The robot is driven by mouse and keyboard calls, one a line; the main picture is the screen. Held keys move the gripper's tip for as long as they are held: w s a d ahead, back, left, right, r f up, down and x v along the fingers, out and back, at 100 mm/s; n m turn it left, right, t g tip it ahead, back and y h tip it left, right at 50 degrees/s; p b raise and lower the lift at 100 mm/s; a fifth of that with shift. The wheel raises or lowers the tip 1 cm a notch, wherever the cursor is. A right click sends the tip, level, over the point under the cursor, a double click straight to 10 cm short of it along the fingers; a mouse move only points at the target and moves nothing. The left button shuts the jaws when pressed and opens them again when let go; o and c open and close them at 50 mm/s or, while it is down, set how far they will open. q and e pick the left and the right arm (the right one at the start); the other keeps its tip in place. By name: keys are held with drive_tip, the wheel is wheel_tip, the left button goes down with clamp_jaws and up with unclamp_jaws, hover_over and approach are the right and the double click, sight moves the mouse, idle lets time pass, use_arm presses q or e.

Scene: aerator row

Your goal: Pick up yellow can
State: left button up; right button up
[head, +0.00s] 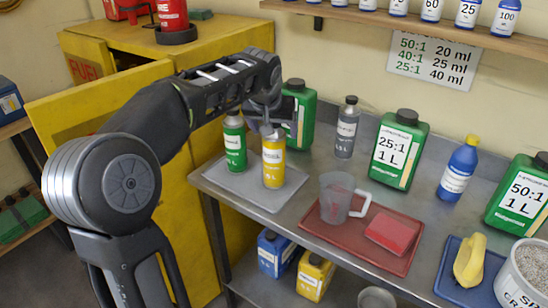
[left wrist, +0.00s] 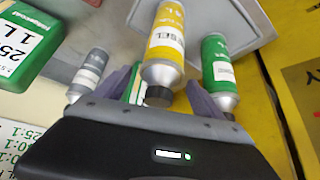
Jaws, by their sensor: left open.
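The yellow can (head: 273,166) stands upright on a grey mat (head: 240,186) at the left end of the metal bench. It has a white label and a grey top. My left gripper (head: 268,126) is just above and at the can's top. In the left wrist view the yellow can (left wrist: 166,40) shows between the two spread fingers of my open left gripper (left wrist: 160,82), with its cap toward the palm. I cannot tell whether a finger touches it. A green can (head: 235,142) stands close on its left, and it also shows in the left wrist view (left wrist: 217,70). My right gripper is not in view.
A green jug (head: 300,115) stands behind the yellow can, partly hidden by my arm. A grey bottle (head: 347,128) stands to the right. A red tray (head: 318,226) holds a clear jug (head: 338,197) and a red block (head: 391,234). A yellow cabinet (head: 110,95) stands left.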

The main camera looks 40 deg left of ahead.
use_arm(q)
clamp_jaws()
idle(0.8)
